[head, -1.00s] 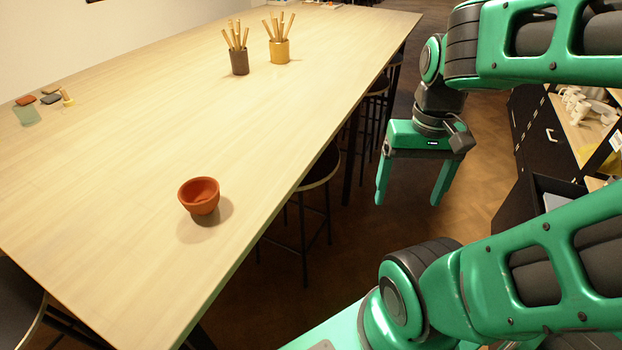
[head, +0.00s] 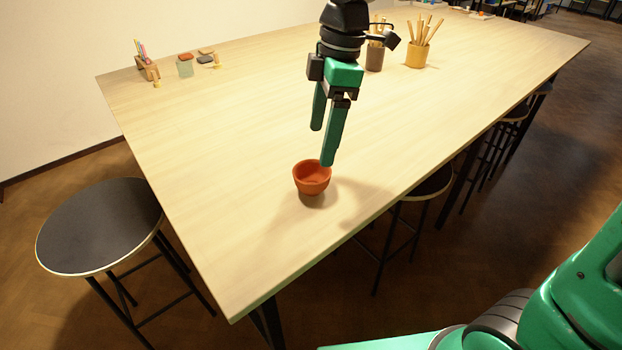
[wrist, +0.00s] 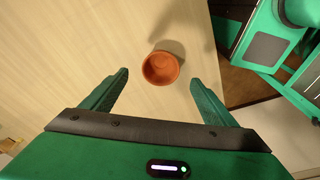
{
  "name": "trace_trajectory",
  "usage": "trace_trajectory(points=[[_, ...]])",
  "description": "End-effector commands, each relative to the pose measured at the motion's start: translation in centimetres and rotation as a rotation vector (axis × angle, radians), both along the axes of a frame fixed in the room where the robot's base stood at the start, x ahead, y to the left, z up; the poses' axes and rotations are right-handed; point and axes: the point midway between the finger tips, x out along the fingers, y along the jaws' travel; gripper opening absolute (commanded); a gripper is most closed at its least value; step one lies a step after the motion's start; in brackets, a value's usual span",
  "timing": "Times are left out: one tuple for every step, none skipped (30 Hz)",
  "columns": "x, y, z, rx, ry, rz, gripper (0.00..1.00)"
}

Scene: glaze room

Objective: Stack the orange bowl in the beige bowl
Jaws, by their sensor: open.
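The orange bowl (head: 311,184) stands upright on the long wooden table, near its front corner. It looks empty. My gripper (head: 322,147) is open and empty, pointing down above and just behind the bowl, with one fingertip overlapping the bowl's rim in the head view. In the wrist view the bowl (wrist: 161,68) lies ahead of and between the two open fingers (wrist: 160,85), apart from both. I see no beige bowl in either view.
The table (head: 230,150) is clear around the bowl. Pots of wooden tools, one yellow (head: 416,55) and one dark (head: 375,57), stand at the back right. Small items and a pencil holder (head: 147,69) lie at the far left. A stool (head: 100,225) stands left of the table.

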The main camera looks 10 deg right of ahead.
Motion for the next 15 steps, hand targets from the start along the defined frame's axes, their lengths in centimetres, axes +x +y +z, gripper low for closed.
trace_trajectory(points=[[0.0,0.6,-0.2,0.001,0.001,0.023,0.80],[-0.1,0.7,-0.4,0.001,0.000,0.031,0.80],[-0.1,0.9,-0.8,0.002,0.002,0.037,0.80],[-0.1,0.9,-1.2,0.002,0.001,0.035,0.80],[-0.1,0.9,-1.7,0.002,0.002,0.035,0.80],[-0.1,1.0,-2.3,0.001,0.002,0.033,0.80],[-0.1,1.1,-2.8,0.001,0.001,0.034,0.80],[-0.2,1.1,-3.2,0.001,0.002,0.034,0.80],[-0.1,1.2,-3.8,0.001,0.002,0.032,0.80],[-0.1,1.2,-4.2,0.001,0.001,0.032,0.80],[-0.1,1.3,-4.5,0.001,0.002,0.031,0.80],[-0.1,1.3,-4.9,0.002,0.001,0.030,0.80],[-0.1,1.4,-5.1,0.002,0.000,0.030,0.80],[-0.1,1.4,-5.2,0.002,0.000,0.029,0.80],[-0.1,1.4,-5.4,0.001,0.000,0.029,0.80]])
